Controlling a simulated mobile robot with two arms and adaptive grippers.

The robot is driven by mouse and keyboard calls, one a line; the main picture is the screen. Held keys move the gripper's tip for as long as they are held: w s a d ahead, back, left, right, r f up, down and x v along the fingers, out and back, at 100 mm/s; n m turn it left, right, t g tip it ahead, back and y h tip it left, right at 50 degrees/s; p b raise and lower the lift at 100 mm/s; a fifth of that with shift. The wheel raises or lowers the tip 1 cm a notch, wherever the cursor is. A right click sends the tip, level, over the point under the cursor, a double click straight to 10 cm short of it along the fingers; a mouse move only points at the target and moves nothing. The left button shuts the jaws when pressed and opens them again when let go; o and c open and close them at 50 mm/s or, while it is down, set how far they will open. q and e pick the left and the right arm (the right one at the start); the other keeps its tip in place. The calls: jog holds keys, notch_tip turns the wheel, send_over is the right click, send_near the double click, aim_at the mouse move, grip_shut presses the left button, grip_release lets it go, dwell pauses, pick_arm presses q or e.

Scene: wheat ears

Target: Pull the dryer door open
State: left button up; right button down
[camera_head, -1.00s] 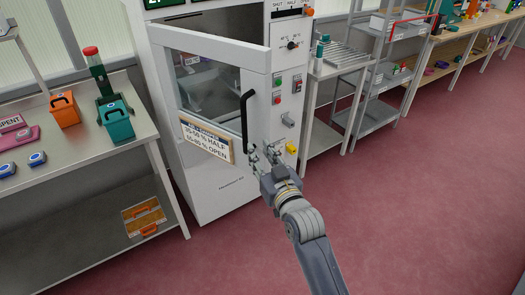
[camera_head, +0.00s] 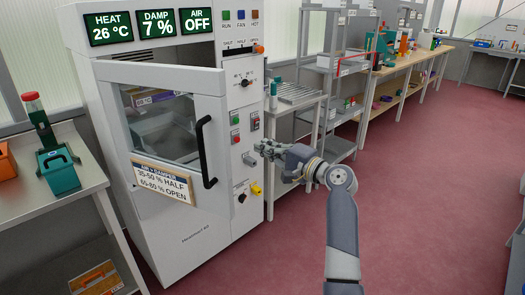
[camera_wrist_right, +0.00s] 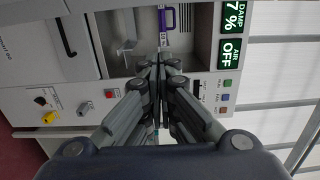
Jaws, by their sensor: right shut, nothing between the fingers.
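The dryer door (camera_head: 216,110) is a white frame with a glass pane and a black vertical bar handle (camera_head: 202,150) at its right side. My left gripper is not in view.
The control column (camera_head: 240,85) has buttons, knobs and a yellow part (camera_head: 256,189). A metal side table (camera_head: 292,96) and shelf rack stand right of the dryer. A left bench (camera_head: 90,165) holds a teal box (camera_head: 60,172). Red floor (camera_head: 420,200) is free at right.

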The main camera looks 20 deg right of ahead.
jog(key=w+a+p, duration=0.3)
jog(key=w+a, duration=0.1)
jog(key=a, duration=0.2)
dwell(0.4)
jog(key=shift+w+d+f, duration=0.1)
